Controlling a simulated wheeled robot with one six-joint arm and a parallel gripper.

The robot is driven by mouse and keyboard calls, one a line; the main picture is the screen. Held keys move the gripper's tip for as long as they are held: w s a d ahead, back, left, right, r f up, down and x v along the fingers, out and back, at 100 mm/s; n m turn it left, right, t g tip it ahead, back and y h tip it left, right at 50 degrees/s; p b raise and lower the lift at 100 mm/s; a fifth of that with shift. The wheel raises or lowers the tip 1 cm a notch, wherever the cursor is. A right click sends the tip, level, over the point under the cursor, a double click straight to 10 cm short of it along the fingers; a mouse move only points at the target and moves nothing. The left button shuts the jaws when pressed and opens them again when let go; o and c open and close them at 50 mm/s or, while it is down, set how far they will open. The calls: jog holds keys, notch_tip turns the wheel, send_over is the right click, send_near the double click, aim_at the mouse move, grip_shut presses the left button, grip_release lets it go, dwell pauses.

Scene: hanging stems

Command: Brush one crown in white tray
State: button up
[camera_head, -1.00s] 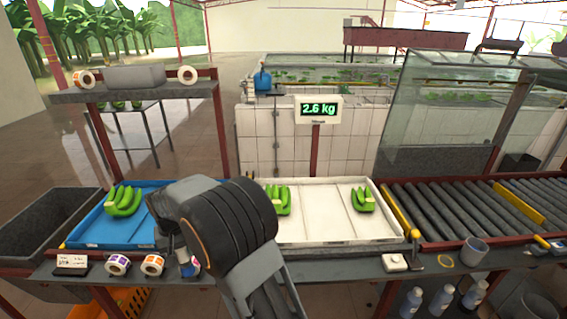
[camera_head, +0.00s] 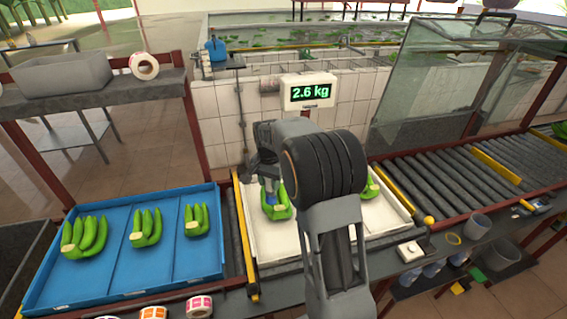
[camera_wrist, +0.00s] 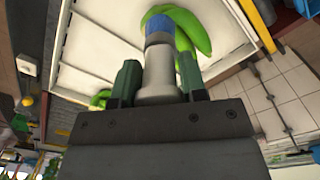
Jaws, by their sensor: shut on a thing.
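The white tray (camera_head: 285,240) sits in the middle of the bench with two green banana clusters in view. The left cluster (camera_head: 280,211) is partly hidden behind my arm; the right cluster (camera_head: 371,187) shows just right of it. My gripper (camera_wrist: 157,70) is shut on a brush with a pale handle (camera_wrist: 157,78) and blue bristles (camera_wrist: 158,24). In the wrist view the bristles overlap the near end of a green cluster (camera_wrist: 192,28); I cannot tell whether they touch its crown. In the head view the brush (camera_head: 270,196) points down over the left cluster.
A blue tray (camera_head: 125,279) with three banana clusters lies to the left. A scale display (camera_head: 310,92) reading 2.6 kg stands behind the white tray. A roller conveyor (camera_head: 445,185) is on the right. Label rolls (camera_head: 199,306), a white button box (camera_head: 410,250) and a cup (camera_head: 476,226) are along the front.

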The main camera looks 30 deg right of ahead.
jog(key=shift+d+f+m+b, duration=0.6)
jog(key=shift+d+f+b, duration=0.2)
jog(key=shift+f+b, duration=0.2)
jog(key=shift+d+f+m+b, duration=0.6)
jog(key=shift+d+f+b, duration=0.2)
jog(key=shift+f, duration=0.2)
jog(key=shift+f+b, duration=0.45)
jog(key=shift+f, duration=0.1)
dwell(0.4)
jog(key=shift+a, duration=0.25)
jog(key=shift+w+a+r, duration=0.1)
jog(key=shift+w+a, duration=0.05)
jog(key=shift+a, duration=0.2)
jog(key=shift+d, duration=0.15)
